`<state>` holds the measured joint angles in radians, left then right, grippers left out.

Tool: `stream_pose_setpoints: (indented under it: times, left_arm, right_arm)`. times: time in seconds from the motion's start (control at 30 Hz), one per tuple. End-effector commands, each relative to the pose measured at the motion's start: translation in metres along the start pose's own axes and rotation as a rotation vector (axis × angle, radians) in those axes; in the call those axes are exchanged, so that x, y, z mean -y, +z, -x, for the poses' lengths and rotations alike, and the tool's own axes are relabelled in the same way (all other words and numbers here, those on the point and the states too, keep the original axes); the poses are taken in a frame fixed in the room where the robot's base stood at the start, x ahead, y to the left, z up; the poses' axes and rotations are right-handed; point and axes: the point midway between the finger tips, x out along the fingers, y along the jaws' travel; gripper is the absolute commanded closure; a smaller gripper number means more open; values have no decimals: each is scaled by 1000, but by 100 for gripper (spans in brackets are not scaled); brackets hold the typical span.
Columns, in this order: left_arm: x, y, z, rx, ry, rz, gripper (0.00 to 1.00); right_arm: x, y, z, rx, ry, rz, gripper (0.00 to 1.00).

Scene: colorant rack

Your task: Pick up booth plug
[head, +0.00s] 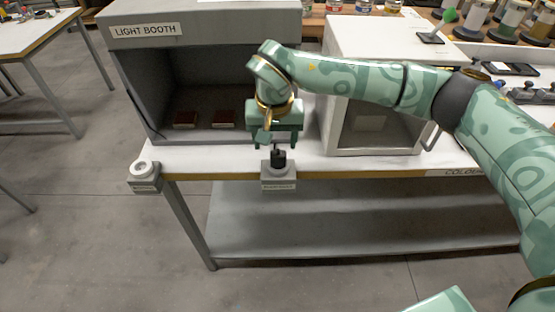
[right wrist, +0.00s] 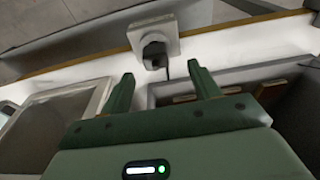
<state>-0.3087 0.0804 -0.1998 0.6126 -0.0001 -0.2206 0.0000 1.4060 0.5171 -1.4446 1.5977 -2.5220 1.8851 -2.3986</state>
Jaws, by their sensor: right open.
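The booth plug (head: 278,158) is a small black plug standing upright in a grey labelled socket block (head: 278,179) at the front edge of the white table. In the right wrist view the black plug (right wrist: 154,54) sits in the pale square block (right wrist: 153,33), with a dark cord by it. My right gripper (head: 274,142) points down with its fingers spread, just behind and above the plug. In the right wrist view the open fingertips (right wrist: 160,71) are on either side of the plug's line, apart from it. Nothing is between them. My left gripper is not in view.
The grey light booth (head: 143,31) stands behind to the left, with two dark red pieces (head: 186,119) inside. A pale box with a clear front (head: 372,151) stands to the right. A second grey block with a white ring (head: 144,170) is at the left table edge.

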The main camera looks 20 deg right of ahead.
Motion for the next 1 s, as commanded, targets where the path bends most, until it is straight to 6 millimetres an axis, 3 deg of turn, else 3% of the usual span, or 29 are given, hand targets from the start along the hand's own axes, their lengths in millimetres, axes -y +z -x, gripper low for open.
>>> stream_pose_setpoints:
  times: [0.23,0.5,0.77,0.8,0.97,1.0]
  left_arm:
    - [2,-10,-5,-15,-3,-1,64]
    - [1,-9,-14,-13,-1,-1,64]
    - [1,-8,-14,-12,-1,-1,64]
    - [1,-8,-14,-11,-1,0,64]
    - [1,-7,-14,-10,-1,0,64]
    - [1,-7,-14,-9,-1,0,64]
  right_arm:
    - [-2,0,-24,2,-1,-2,38]
    - [-8,-3,-66,3,0,-1,38]
    - [-8,-4,-68,0,0,0,38]
    - [-8,-4,-68,0,0,0,41]
    - [-8,-4,-68,0,0,0,85]
    - [-8,-4,-68,0,0,-1,86]
